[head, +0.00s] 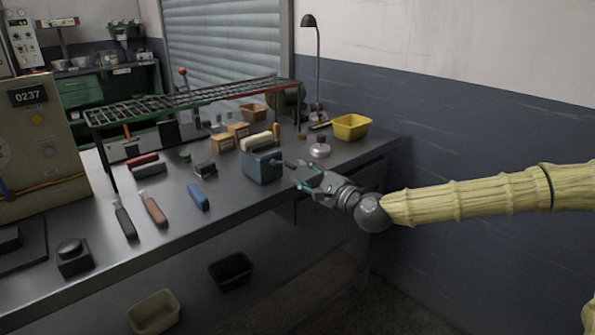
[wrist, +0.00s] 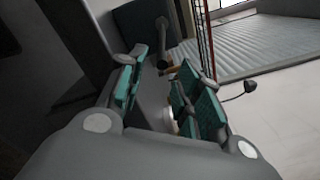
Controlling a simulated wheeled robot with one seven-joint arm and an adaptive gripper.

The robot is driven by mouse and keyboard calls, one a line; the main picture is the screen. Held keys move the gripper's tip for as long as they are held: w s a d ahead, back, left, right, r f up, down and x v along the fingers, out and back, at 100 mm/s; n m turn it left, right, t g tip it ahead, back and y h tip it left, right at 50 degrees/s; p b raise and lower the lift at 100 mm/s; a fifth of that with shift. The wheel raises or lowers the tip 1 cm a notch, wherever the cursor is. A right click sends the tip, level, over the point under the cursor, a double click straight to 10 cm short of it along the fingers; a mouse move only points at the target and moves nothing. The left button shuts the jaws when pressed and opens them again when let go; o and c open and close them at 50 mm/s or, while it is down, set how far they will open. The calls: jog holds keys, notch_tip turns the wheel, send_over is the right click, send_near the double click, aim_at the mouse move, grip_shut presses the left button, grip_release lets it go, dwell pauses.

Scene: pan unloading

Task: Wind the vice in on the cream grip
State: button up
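The blue-grey vice (head: 262,167) stands near the front edge of the bench. The cream grip (head: 257,141) lies at its top, behind the near face; I cannot tell how tightly the jaws meet it. The vice's handle (head: 289,163) sticks out from its right side toward my gripper (head: 306,175). In the wrist view my gripper (wrist: 163,64) has its teal finger pads apart, with the dark crank bar (wrist: 163,45) just ahead of and between the tips. The vice body (wrist: 138,25) is dark behind it. I see no firm contact between pads and bar.
A wire rack (head: 190,98) spans the back of the bench. A round metal pot (head: 320,148) and yellow bin (head: 351,127) stand behind my gripper. A blue-handled tool (head: 198,196) and two others lie left of the vice. The bench front between them is clear.

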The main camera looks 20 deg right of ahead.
jog(key=shift+v, duration=2.95)
jog(key=shift+d, duration=0.1)
jog(key=shift+f, duration=0.1)
